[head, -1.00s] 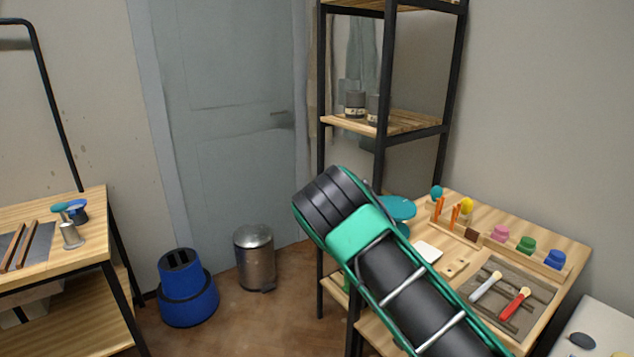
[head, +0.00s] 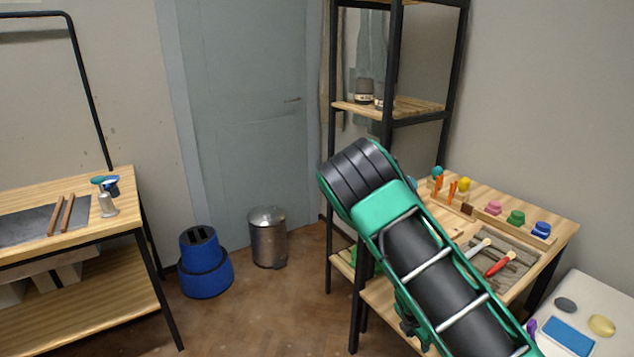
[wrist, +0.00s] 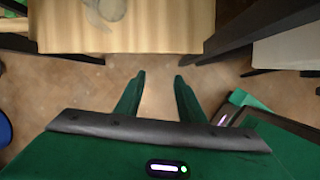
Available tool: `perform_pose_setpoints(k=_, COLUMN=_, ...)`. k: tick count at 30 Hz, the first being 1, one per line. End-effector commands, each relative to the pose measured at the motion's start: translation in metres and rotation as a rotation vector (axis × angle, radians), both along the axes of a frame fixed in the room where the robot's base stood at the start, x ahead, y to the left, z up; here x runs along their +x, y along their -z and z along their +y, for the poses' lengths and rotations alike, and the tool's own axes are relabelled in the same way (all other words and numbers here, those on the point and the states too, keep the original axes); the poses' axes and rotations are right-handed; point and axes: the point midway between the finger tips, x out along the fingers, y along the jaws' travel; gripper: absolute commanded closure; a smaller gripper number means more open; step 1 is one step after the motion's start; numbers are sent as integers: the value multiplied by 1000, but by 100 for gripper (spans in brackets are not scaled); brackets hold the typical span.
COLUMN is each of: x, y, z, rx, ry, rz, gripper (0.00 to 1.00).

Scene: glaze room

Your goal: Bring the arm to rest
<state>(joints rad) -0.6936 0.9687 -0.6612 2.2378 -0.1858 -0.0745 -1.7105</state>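My gripper (wrist: 158,78) shows in the wrist view with its two green fingers apart and nothing between them. Brown floor lies below the fingertips. In the head view my green and black arm reaches up and left across the right side, in front of the wooden workbench. My gripper itself does not show in the head view.
The workbench (head: 562,222) at right holds coloured knobs and brushes. A black-framed shelf (head: 390,60) stands behind my arm. A blue stool-like object (head: 205,275) and a metal bin (head: 268,240) stand by the door (head: 250,120). Another table (head: 130,180) is at left. Open floor lies between.

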Motion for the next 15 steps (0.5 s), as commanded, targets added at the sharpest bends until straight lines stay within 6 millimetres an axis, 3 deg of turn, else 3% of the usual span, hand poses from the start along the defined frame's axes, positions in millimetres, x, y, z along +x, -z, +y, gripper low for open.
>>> perform_pose_setpoints(k=8, x=-5, y=-32, z=8, rx=101, ry=196, rz=-37, gripper=64)
perform_pose_setpoints(k=15, x=-11, y=-84, z=21, rx=243, ry=481, rz=-85, gripper=64)
